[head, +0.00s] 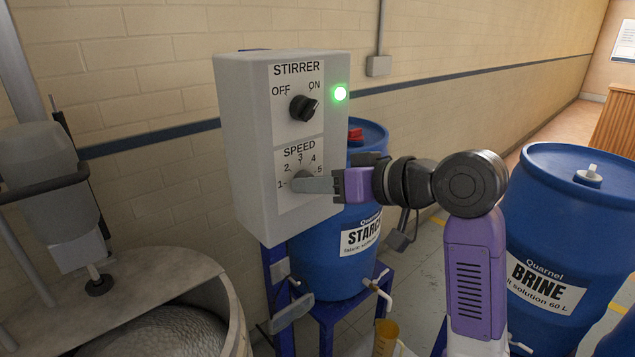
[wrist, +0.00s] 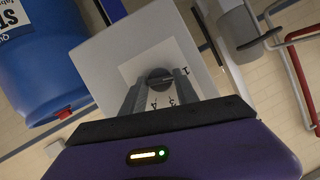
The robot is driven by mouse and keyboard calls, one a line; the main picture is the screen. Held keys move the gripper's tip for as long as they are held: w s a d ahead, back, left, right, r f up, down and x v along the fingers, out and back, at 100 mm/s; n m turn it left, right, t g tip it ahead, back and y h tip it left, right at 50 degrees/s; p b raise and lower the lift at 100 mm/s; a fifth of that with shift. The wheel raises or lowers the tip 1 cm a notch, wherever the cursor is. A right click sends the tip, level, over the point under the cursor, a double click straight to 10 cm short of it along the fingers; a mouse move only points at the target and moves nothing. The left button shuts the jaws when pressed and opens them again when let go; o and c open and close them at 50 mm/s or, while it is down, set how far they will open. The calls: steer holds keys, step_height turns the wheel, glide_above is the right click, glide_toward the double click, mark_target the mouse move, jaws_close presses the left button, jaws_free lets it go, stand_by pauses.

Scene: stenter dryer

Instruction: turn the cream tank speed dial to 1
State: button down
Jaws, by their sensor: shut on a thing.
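The speed dial (head: 301,175) is a small dark round knob on the lower panel of a pale grey control box (head: 245,150), with numbers 1 to 5 around it. My gripper (head: 306,184) reaches in from the right, and its grey fingers cover part of the dial in the head view. In the wrist view the dial (wrist: 160,74) sits between the two fingertips (wrist: 159,84), which are shut on it. The 1 shows beside the right finger. The dial's pointer is partly hidden, and I cannot tell which number it points at.
Above is the stirrer knob (head: 304,108), turned towards ON, with a lit green lamp (head: 340,94). A motor (head: 45,175) stands over an open metal tank (head: 200,275) at left. Blue starch (head: 315,260) and brine (head: 575,230) drums stand behind and at right.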

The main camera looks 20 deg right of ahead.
steer(key=shift+f+n+h, duration=0.15)
steer(key=shift+n+h, duration=0.15)
steer(key=shift+n, duration=0.1)
stand_by(0.3)
steer(key=c, duration=1)
jaws_free()
steer(key=shift+o, duration=0.2)
steer(key=b+v, duration=0.1)
steer(key=v, duration=0.6)
steer(key=shift+s+d, duration=0.2)
steer(key=shift+s, duration=0.1)
